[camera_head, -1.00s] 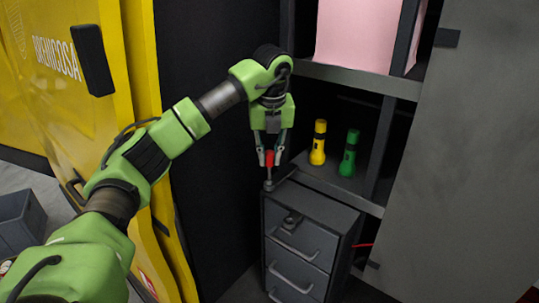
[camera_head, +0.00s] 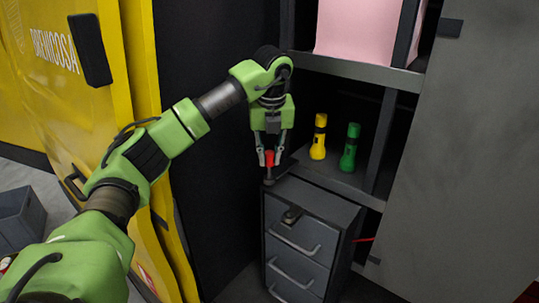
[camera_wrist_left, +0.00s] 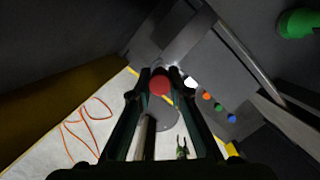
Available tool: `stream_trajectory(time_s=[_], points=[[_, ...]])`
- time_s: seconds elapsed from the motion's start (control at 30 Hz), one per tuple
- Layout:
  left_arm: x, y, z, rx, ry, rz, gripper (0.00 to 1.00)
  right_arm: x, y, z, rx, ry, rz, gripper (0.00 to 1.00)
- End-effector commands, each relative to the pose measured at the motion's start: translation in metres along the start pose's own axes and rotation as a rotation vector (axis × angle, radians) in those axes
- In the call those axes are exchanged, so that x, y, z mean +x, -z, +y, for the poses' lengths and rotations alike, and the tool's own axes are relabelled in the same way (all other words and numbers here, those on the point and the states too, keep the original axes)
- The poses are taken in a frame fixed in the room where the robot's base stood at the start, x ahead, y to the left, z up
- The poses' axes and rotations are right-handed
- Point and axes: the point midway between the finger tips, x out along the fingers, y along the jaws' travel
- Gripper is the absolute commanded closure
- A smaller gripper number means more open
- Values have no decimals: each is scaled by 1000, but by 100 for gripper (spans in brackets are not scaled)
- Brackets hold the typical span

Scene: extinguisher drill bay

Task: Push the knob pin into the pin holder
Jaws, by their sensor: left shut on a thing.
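The knob pin (camera_head: 269,158) has a red knob, which also shows in the left wrist view (camera_wrist_left: 160,85). My left gripper (camera_head: 269,161) points down and is shut on it, a finger on each side. Just below the knob is a dark round piece (camera_head: 268,181) at the back left corner of the drawer cabinet, probably the pin holder. I cannot tell how deep the pin sits in it. A small dark fitting (camera_head: 291,215) sits at the cabinet's front top edge. My right gripper is not in view.
The grey drawer cabinet (camera_head: 310,206) stands below a shelf with a yellow flashlight (camera_head: 319,137) and a green flashlight (camera_head: 350,148). A pink box (camera_head: 354,35) is on the upper shelf. A yellow panel (camera_head: 105,100) is left and a grey panel (camera_head: 470,150) right.

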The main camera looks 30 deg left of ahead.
Motion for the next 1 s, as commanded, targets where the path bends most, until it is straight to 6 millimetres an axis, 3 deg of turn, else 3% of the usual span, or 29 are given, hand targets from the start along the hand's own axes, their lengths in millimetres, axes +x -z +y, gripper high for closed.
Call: stream_trajectory(time_s=[1.0], points=[[21, 4, 0, 0, 0, -1, 100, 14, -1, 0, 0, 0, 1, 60]])
